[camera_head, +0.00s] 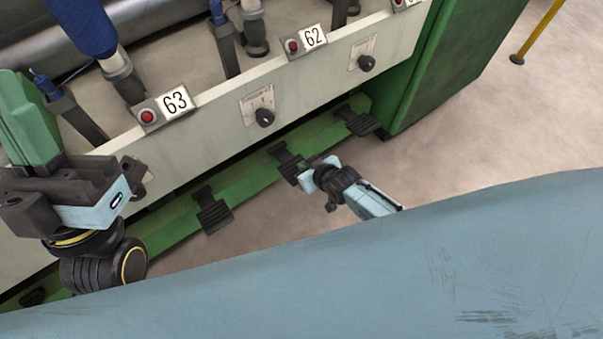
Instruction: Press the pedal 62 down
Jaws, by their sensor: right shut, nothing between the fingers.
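The label 62 (314,36) sits beside a red button on the pale machine panel. Below, dark ribbed pedals stick out from a green rail. The middle pedal (284,155) is partly covered by my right gripper (306,174), which is shut and empty; I cannot tell if they touch. Another pedal (360,122) lies to the upper right and another (213,212) to the lower left. No number shows on the pedals, so I cannot tell for sure which is 62's. My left gripper (38,135) is at the left edge, before the panel; its jaw opening is unclear.
The label 63 (174,102) and its red button are on the panel to the left. Black knobs (264,117) stick out of the panel. The green rail (250,172) runs low along the machine. A green cabinet (455,65) closes the right end. Bare floor (480,130) lies to the right.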

